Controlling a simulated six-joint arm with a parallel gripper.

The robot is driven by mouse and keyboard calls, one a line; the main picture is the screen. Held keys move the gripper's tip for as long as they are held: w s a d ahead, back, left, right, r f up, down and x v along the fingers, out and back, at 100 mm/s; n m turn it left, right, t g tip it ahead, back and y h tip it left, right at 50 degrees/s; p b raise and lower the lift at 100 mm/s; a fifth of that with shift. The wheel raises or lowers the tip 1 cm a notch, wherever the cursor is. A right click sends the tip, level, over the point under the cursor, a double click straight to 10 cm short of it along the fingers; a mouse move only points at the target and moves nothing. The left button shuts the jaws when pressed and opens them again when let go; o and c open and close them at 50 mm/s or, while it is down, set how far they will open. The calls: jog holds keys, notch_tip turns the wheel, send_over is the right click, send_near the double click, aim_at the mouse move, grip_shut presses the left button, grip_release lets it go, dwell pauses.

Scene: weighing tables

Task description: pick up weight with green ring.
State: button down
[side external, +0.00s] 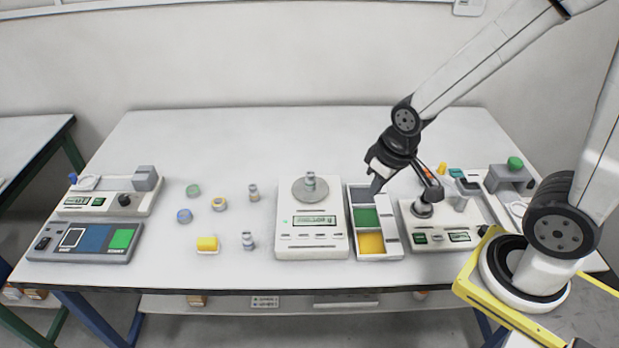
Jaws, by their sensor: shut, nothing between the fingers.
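A small round piece with a green ring (193,190) lies on the white table (150,150), left of the middle and apart from the others. A small metal weight (310,181) stands upright on the round pan of the balance (312,238); its band colour is too small to tell surely. My gripper (375,191) is shut and empty. It points down above the back of the sorting tray (393,228), right of the balance and far from the green-ringed piece.
A blue-ringed piece (184,215), a yellow-ringed piece (218,204), two upright metal weights (253,193) (248,241) and a yellow block (207,244) lie nearby. Devices (85,242) fill the left end; another instrument (440,236) stands right of the tray. The back-left table is clear.

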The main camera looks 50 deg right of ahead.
dwell(0.4)
jog(key=shift+c, duration=1.3)
grip_release()
